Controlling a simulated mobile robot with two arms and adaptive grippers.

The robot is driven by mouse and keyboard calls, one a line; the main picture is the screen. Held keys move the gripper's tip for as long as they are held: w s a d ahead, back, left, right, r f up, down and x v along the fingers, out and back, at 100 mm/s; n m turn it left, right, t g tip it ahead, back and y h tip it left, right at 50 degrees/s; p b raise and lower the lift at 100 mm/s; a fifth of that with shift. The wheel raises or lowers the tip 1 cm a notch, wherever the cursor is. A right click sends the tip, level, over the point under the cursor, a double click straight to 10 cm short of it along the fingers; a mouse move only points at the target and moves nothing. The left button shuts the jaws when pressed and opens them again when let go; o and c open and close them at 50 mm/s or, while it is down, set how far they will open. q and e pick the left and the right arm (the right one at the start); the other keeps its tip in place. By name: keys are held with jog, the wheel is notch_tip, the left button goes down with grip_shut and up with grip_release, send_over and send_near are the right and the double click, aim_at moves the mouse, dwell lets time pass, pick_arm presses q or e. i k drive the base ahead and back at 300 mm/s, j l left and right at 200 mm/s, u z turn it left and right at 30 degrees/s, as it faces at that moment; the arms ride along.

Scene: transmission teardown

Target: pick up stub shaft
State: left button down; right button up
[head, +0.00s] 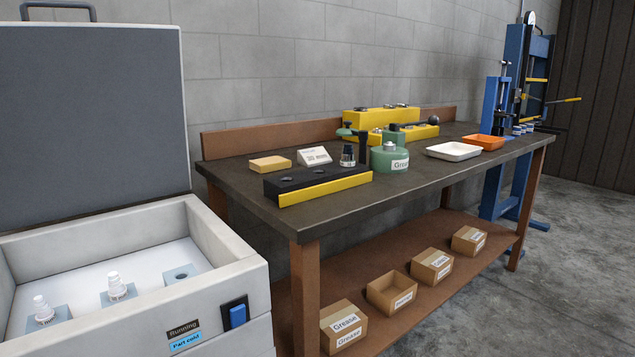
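Two whitish stepped shafts stand upright in an open white chest at the lower left. One shaft (42,309) is near the chest's front left, and the other shaft (117,286) is nearer its middle. Each stands in a blue-grey holder; a third holder (182,274) to the right has a dark hole and no shaft. A small dark and silver part (347,156) stands on the bench behind the black and yellow block. I cannot tell which of these is the stub shaft. Neither of my grippers is in view.
The chest (229,261) has a raised lid (85,120) and labels "Running" and "Part cold". The bench (400,194) holds a black and yellow block (325,188), green grease pot (390,160), white tray (453,156) and orange tray (482,147). A blue press (515,80) stands behind.

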aim_at(118, 292)
jog(key=j+u, duration=0.15)
jog(key=u, duration=0.55)
jog(key=i+l, duration=0.05)
